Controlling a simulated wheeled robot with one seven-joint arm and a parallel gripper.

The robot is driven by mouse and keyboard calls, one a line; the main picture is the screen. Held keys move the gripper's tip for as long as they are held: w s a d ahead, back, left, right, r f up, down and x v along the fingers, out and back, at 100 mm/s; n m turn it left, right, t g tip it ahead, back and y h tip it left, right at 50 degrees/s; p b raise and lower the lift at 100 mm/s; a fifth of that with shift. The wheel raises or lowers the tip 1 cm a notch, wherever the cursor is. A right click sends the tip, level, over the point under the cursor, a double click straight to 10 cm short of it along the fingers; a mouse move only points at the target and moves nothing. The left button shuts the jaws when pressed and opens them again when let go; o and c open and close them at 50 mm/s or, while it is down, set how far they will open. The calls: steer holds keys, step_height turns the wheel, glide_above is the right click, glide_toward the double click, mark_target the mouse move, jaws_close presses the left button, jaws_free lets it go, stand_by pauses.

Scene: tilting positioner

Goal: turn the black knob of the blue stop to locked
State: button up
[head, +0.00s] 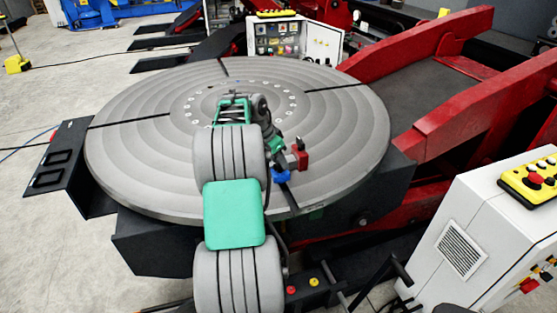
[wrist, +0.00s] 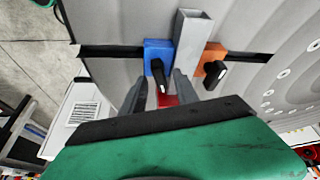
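The blue stop (wrist: 152,50) sits on the dark slot of the grey turntable, beside a grey square tube (wrist: 190,32). In the head view the blue stop (head: 281,176) is near the turntable's front edge. Its black knob (wrist: 161,78) shows as a bar, slightly tilted in the wrist picture. My gripper (wrist: 159,80) is open, with one grey finger on each side of the knob. I cannot tell whether either finger touches it. A red part (wrist: 168,100) shows between the fingers, partly hidden. In the head view my arm hides most of the gripper.
An orange stop (wrist: 210,58) with its own black knob (wrist: 214,74) is right of the tube. A red block (head: 301,156) stands beside the blue stop in the head view. The wide turntable (head: 130,150) is otherwise mostly clear. A white control cabinet (head: 465,245) stands at right.

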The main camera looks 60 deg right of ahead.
steer(key=shift+f, duration=0.1)
steer(key=shift+c, duration=0.2)
jaws_close()
stand_by(0.4)
